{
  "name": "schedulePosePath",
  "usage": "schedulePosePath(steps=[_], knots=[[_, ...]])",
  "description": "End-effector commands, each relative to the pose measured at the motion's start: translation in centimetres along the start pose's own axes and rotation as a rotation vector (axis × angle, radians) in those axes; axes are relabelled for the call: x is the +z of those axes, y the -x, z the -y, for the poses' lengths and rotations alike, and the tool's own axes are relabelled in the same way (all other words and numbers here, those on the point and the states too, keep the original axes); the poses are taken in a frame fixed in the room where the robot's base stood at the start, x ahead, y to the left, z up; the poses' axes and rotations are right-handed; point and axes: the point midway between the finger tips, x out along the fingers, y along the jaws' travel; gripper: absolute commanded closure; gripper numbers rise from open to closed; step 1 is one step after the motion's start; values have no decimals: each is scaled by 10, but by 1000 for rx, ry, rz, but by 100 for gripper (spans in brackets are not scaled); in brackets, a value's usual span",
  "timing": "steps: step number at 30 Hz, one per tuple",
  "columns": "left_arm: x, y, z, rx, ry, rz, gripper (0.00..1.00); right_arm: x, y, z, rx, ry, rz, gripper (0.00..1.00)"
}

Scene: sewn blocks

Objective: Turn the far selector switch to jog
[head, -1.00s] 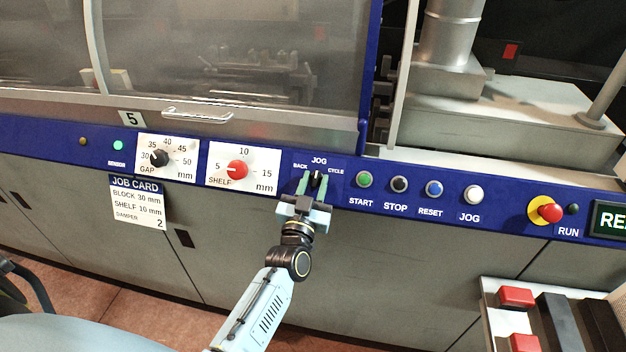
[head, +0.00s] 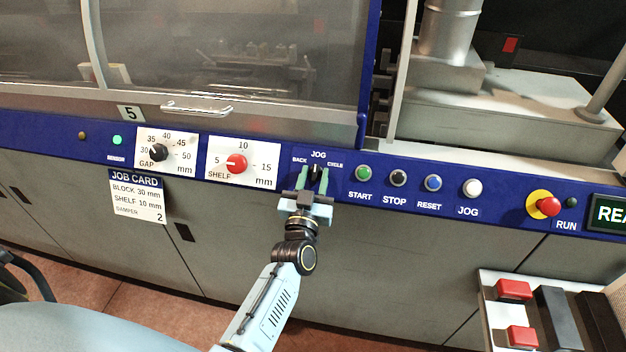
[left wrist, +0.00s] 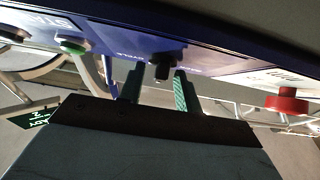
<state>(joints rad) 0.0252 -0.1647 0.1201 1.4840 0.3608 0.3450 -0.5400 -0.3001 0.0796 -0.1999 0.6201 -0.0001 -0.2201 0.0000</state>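The selector switch (head: 316,171) is a small black knob on the blue panel, with BACK at its left, JOG above and CYCLE at its right. It also shows in the left wrist view (left wrist: 162,66), where it sits between the fingertips. My left gripper (head: 313,182) has green fingers, one on each side of the knob. In the left wrist view the fingers (left wrist: 159,88) are apart, with gaps beside the knob, so I see no grip on it. The fingers partly cover the knob, and I cannot tell which label it points to. My right gripper is not in view.
Left of the switch are the black GAP dial (head: 158,153) and red SHELF dial (head: 236,163). To its right are the START button (head: 363,173), several other buttons and a red knob on yellow (head: 548,206). A job card (head: 137,197) hangs below. Red blocks (head: 514,290) lie at lower right.

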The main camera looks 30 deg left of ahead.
Motion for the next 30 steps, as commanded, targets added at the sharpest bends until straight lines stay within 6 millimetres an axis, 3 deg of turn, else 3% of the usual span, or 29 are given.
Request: schedulePosePath(steps=[5,21,30], knots=[[0,12,0,0,0,0,66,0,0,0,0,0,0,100],[1,118,0,1,0,3,66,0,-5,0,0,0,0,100],[0,134,0,0,0,1,66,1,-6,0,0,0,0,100]])
